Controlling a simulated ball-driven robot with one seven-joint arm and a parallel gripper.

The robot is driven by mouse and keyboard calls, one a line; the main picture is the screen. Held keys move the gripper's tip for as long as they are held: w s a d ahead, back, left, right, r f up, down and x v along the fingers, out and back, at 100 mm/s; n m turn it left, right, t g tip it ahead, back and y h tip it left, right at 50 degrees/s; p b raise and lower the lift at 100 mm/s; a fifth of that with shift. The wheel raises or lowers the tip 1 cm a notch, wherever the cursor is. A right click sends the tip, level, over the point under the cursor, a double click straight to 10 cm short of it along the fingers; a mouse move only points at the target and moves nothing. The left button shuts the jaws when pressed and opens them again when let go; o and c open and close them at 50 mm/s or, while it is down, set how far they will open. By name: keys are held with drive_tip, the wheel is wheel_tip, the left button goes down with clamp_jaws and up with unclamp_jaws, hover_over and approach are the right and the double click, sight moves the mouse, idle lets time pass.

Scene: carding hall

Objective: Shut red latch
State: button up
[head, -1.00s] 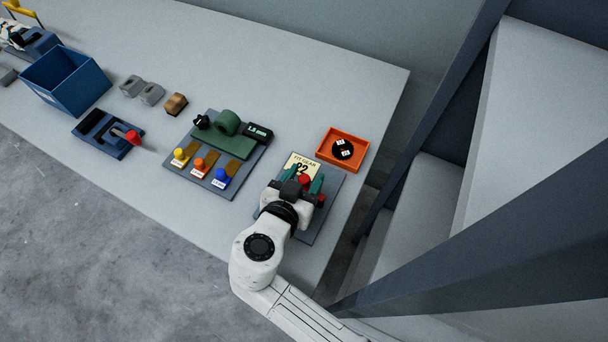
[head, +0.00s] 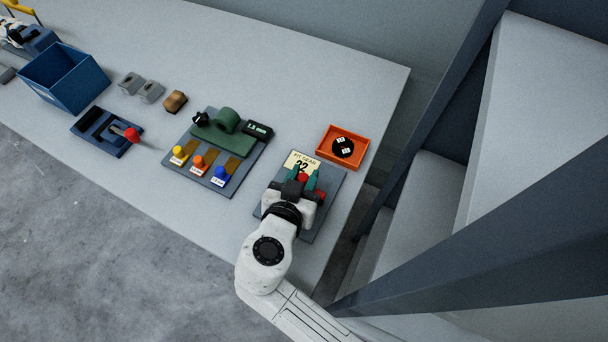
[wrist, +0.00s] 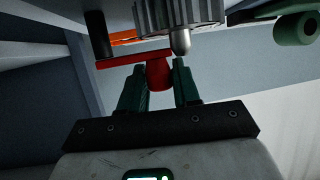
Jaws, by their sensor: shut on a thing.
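The red latch (wrist: 135,59) shows in the wrist view as a flat red bar with a rounded red knob (wrist: 158,76) hanging from it. My gripper (wrist: 160,85) has its two green fingers on either side of the knob and is shut on it. In the head view the red knob (head: 303,178) shows between the fingers of my gripper (head: 302,176), over a grey base plate (head: 327,210). A ribbed grey gear (wrist: 172,14) and a rounded metal pin (wrist: 180,43) are just above the fingers in the wrist view. My wrist hides much of the fixture in the head view.
A card reading "FIT GEAR" (head: 299,161) stands behind my gripper. An orange tray (head: 329,145) holding a black disc is close behind. A panel with coloured knobs (head: 238,180) is to the left. The table's right edge is near, with grey steps (head: 435,185) beyond.

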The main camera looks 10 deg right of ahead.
drive_tip(key=n+y, duration=0.2)
drive_tip(key=s+n+t+y+b, duration=0.1)
drive_tip(key=y, duration=0.1)
drive_tip(key=shift+s+a+n, duration=0.1)
drive_tip(key=shift+a+n, duration=0.2)
drive_tip(key=shift+a, duration=0.05)
drive_tip(key=o, duration=0.9)
drive_tip(key=shift+o, duration=0.2)
drive_tip(key=b+v, duration=0.2)
drive_tip(key=v, duration=0.8)
drive_tip(key=shift+s, duration=0.4)
drive_tip(key=shift+a, duration=0.15)
